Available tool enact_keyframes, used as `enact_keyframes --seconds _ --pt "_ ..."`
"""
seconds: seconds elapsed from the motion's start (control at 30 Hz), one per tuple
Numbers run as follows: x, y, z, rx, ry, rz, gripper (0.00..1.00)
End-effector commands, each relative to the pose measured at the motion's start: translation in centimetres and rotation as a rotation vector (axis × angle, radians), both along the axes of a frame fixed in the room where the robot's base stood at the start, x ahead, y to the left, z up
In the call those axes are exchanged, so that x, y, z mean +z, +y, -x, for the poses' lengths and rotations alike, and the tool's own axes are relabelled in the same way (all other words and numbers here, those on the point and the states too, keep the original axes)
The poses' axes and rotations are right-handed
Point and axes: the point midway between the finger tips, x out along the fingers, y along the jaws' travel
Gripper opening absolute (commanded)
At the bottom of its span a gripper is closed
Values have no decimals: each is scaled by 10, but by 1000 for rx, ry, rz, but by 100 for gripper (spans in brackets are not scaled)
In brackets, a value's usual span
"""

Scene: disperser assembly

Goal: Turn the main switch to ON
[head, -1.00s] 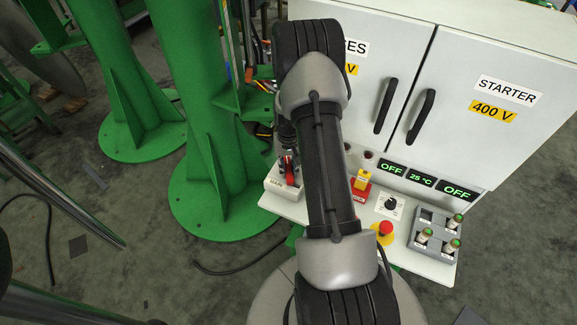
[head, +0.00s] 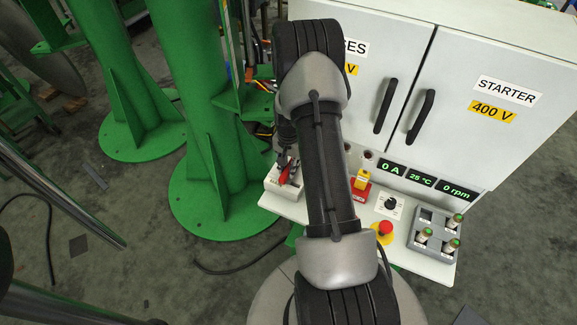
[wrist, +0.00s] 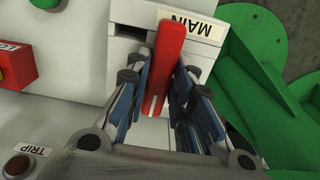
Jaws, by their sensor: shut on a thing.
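The main switch is a white box (head: 271,184) with a red handle (head: 284,173) at the left end of the panel shelf in the head view. In the wrist view its box (wrist: 130,17) carries a MAIN label, and the red handle (wrist: 164,62) stands between my fingers. My gripper (wrist: 163,85) is shut on the red handle, with a finger on each side. In the head view my gripper (head: 288,160) is small and partly hidden by my arm. The displays (head: 420,178) are lit and read 0 A, 25 °C and 0 rpm.
The shelf also holds a red and yellow switch (head: 361,183), a black knob (head: 391,203), an emergency stop button (head: 384,228) and a grey rack (head: 425,238) with several vials. A green column (head: 212,140) stands close left of the main switch. The cabinet (head: 455,70) rises behind.

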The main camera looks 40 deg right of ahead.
Motion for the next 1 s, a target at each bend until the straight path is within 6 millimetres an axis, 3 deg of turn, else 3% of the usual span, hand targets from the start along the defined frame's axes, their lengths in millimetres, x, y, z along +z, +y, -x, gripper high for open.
enact_keyframes --seconds 0.4,0.43,0.5,0.7,1.0 --pt "0 0 0 -12 -2 0 0" --pt "0 0 -1 -12 -2 0 23" --pt "0 0 0 -12 -2 0 28" --pt "0 0 0 -10 -1 0 41" --pt "0 0 0 -8 -1 0 42"
